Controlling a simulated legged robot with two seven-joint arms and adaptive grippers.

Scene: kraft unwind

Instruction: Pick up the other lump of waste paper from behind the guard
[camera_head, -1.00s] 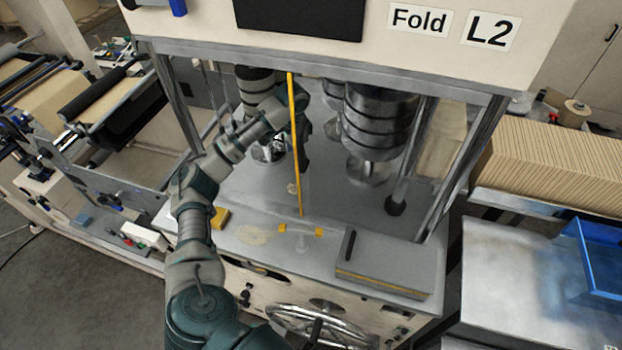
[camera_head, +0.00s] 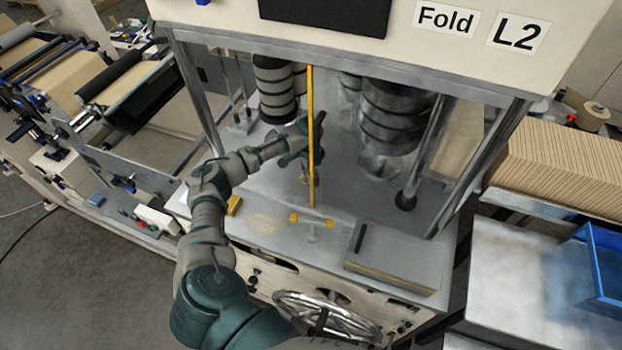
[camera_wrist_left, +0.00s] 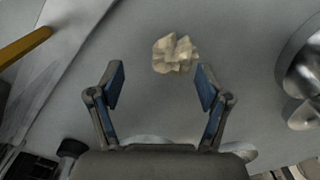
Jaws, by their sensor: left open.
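A crumpled, beige lump of waste paper (camera_wrist_left: 175,54) lies on the grey machine bed in the left wrist view, just beyond and between my fingertips, not held. I cannot make it out clearly in the head view. My left gripper (camera_wrist_left: 161,82) is open and empty, with blue pads facing each other. In the head view my left gripper (camera_head: 304,170) points down behind the yellow-edged guard (camera_head: 310,130), partly covered by that edge. The yellow edge also shows at the upper left of the left wrist view (camera_wrist_left: 22,47). My right gripper is in neither view.
Dark banded rollers stand behind the guard, one at left (camera_head: 274,88) and a larger one at right (camera_head: 392,125). A blue tray (camera_head: 598,265) is at far right.

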